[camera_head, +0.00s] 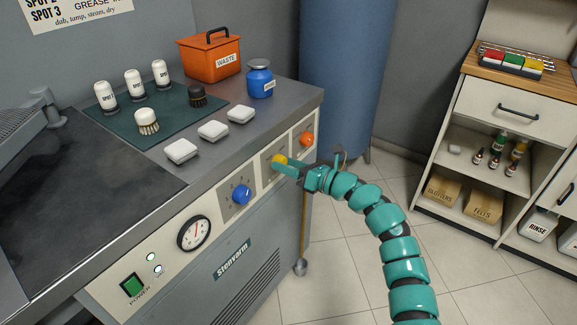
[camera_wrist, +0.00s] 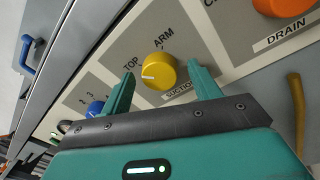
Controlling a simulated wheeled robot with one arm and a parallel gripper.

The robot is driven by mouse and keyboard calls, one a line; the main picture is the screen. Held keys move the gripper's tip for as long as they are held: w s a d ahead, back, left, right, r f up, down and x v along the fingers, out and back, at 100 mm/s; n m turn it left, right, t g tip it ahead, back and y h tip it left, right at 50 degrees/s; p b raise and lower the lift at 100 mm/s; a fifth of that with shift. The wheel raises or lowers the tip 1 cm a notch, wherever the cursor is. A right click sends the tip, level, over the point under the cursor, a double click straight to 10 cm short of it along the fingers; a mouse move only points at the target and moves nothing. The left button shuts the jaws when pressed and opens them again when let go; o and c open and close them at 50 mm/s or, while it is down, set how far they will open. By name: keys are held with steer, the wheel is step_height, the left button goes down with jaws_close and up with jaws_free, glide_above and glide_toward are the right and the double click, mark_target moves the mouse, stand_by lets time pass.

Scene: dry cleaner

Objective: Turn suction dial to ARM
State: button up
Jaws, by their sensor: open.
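The yellow suction dial (camera_wrist: 158,71) is on the machine's front panel, with the words TOP and ARM printed beside it. Its white pointer line points left in the wrist view, nearer the word TOP than ARM. The yellow dial also shows in the head view (camera_head: 279,159), partly hidden by my gripper (camera_head: 284,167). My gripper's teal fingers (camera_wrist: 162,78) are open, one on each side of the dial. I cannot tell whether either finger touches it.
A blue dial (camera_head: 241,195) is left of the suction dial, and an orange drain knob (camera_head: 306,139) is right of it. A pressure gauge (camera_head: 194,233) and green power switch (camera_head: 132,286) are farther left. A yellow hose (camera_wrist: 296,110) hangs near the panel's right end.

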steer(key=shift+c, duration=0.2)
steer(key=c, duration=0.9)
steer(key=shift+c, duration=0.2)
